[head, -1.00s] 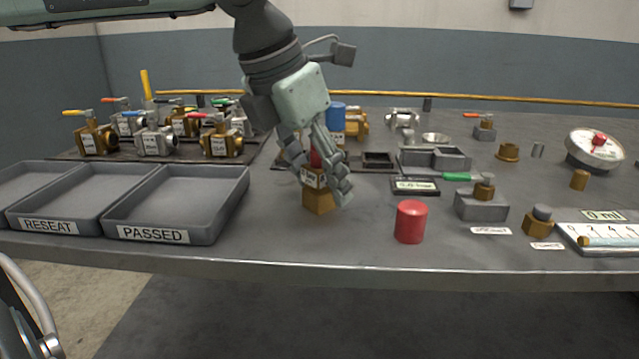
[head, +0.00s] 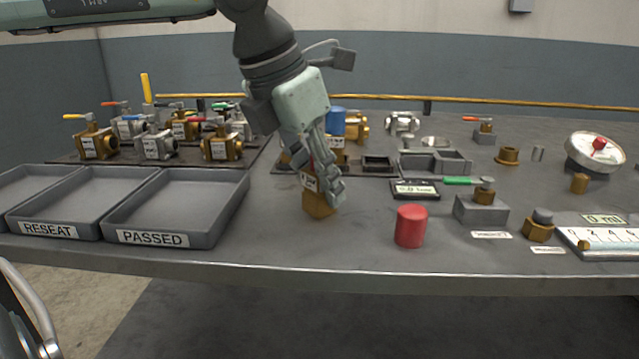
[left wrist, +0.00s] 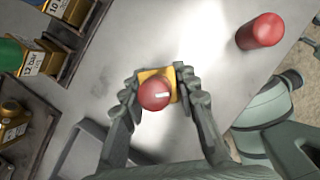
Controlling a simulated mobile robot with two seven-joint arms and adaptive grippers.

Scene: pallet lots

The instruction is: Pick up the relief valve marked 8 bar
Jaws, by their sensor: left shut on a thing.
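A brass relief valve (head: 319,205) with a red cap is at the front middle of the bench, right of the PASSED tray. Its white label is partly covered by a finger and I cannot read it. My left gripper (head: 322,188) comes down from above and is shut on this valve, which leans slightly. In the left wrist view the valve's red cap (left wrist: 155,94) sits between the two fingers (left wrist: 158,97), with the yellow brass body under it. I cannot tell whether its base touches the bench. My right gripper is not in view.
The PASSED tray (head: 238,207) and RESEAT tray (head: 88,198) are on the left. A red cylinder (head: 411,226) stands close on the right. A green-capped valve (left wrist: 12,54) and another labelled valve stand in a rack behind. Several lever valves are at the back left.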

